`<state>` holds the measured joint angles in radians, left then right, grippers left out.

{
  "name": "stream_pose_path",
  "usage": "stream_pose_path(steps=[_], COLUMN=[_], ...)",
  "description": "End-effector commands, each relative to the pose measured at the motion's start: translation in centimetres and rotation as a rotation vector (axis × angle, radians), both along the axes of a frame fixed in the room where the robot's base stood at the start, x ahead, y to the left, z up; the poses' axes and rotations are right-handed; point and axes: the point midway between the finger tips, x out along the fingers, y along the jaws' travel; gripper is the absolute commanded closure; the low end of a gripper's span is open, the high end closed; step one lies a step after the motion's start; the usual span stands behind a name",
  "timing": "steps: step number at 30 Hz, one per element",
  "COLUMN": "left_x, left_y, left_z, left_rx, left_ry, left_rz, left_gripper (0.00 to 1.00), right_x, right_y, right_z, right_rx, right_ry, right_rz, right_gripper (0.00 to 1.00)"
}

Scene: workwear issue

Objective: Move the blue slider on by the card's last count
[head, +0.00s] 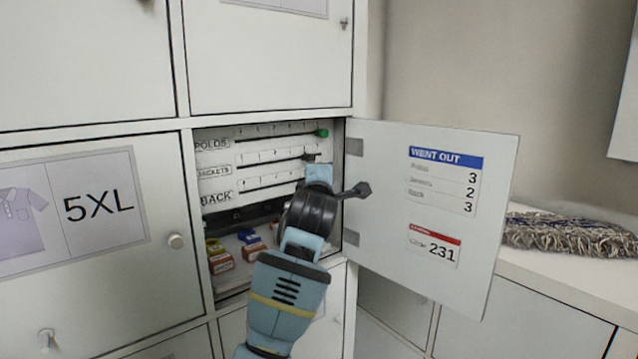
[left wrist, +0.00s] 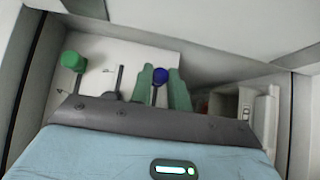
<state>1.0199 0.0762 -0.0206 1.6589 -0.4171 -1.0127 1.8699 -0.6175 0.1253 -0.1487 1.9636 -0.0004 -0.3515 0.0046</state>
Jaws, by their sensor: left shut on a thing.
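A white panel (head: 252,143) in the open locker has slots with tick marks, labelled POLOS, JACKETS and BACK. A green knob (head: 322,133) is at the right end of the top slot and shows in the left wrist view (left wrist: 74,61). The middle slot has a dark stem (head: 311,157). The blue slider knob (left wrist: 161,73) is between the fingers of my left gripper (left wrist: 160,84), which is shut on it. In the head view my left gripper (head: 319,175) hides the knob and the right end of the BACK slot. The card (head: 445,181) reads 3, 2, 3 downward. My right gripper is out of view.
Small coloured boxes (head: 221,262) lie in the locker below the panel. A shut 5XL door (head: 100,270) is at left. A mop head (head: 570,234) lies on the right counter.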

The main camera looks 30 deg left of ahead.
Motion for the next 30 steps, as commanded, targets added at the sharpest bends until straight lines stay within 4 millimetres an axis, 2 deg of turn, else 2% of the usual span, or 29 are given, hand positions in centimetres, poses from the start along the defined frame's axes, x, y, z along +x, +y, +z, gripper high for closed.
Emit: stream_pose_path(steps=[1, 6, 7, 12, 23, 30], left_x=[-0.2, -0.2, -0.2, -0.1, -0.4, -3.1], left_y=[0.2, 0.2, 0.2, 0.1, -0.3, -1.4], left_z=[0.8, 0.8, 0.8, 0.6, 0.2, 0.2], left_rx=[0.004, 0.004, 0.004, 0.002, -0.001, -0.001], left_ry=[-0.016, -0.017, -0.017, -0.012, -0.006, -0.007], left_rz=[0.004, 0.003, 0.002, 0.0, -0.003, -0.003], left_gripper=[1.0, 1.0, 0.8, 0.6, 0.6, 0.6], right_x=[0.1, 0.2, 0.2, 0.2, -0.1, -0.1], right_y=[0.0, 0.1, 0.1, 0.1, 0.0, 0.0], right_z=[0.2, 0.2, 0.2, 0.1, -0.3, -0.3], right_rx=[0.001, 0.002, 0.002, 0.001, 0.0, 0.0], right_ry=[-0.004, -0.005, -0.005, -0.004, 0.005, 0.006], right_rz=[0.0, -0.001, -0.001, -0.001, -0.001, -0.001], right_gripper=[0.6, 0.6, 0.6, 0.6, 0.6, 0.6])
